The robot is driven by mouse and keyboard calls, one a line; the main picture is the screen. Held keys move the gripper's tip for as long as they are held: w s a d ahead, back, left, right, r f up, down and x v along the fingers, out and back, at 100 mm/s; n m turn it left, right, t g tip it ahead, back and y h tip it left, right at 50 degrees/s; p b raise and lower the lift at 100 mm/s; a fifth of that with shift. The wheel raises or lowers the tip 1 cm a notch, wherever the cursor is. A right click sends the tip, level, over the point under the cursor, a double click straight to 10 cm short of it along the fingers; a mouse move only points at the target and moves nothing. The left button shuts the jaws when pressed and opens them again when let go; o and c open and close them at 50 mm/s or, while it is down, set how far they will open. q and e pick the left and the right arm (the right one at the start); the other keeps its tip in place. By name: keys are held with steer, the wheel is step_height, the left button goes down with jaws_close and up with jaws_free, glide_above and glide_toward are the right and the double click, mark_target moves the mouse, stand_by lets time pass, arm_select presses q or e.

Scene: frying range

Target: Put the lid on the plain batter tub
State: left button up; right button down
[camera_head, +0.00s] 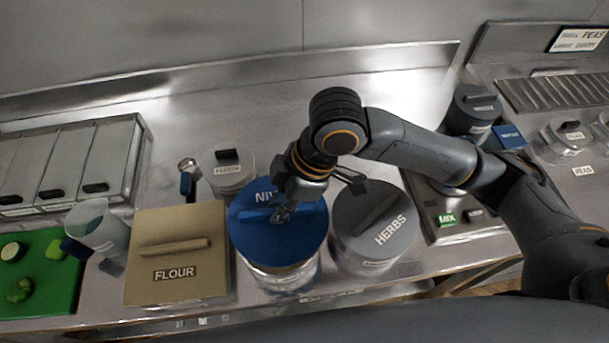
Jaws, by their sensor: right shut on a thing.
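A round blue lid (262,240) with a bar handle and partly hidden white lettering is over a round metal tub (285,278). A yellowish band shows below the lid's front edge. I cannot tell whether the lid rests on the rim or is slightly above it. My right gripper (283,213) reaches down from above and is shut on the blue lid at its handle. The gripper covers part of the lettering. The tub's own label is not readable, and its inside is hidden. My left gripper is not in view.
A grey-lidded HERBS tub (347,239) stands close on the right. A tan FLOUR box (150,275) is close on the left. A small clear tub (231,177) stands behind. A green board (50,285) with vegetables lies far left.

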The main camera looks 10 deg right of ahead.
steer(key=b+x, duration=0.2)
steer(key=shift+w+f+b, duration=0.15)
steer(key=shift+f+b, duration=0.2)
step_height(320, 180, down, 2)
steer(key=b, duration=0.3)
steer(key=shift+d+f, duration=0.15)
steer(key=shift+f, duration=0.1)
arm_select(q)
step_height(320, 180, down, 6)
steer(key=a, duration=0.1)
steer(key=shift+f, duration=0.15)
arm_select(e)
steer(key=shift+f, duration=0.8)
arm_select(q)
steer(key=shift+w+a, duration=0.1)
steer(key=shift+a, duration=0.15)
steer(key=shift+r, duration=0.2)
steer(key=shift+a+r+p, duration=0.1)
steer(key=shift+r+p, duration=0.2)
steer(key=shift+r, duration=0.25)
arm_select(e)
steer(key=shift+f, duration=0.3)
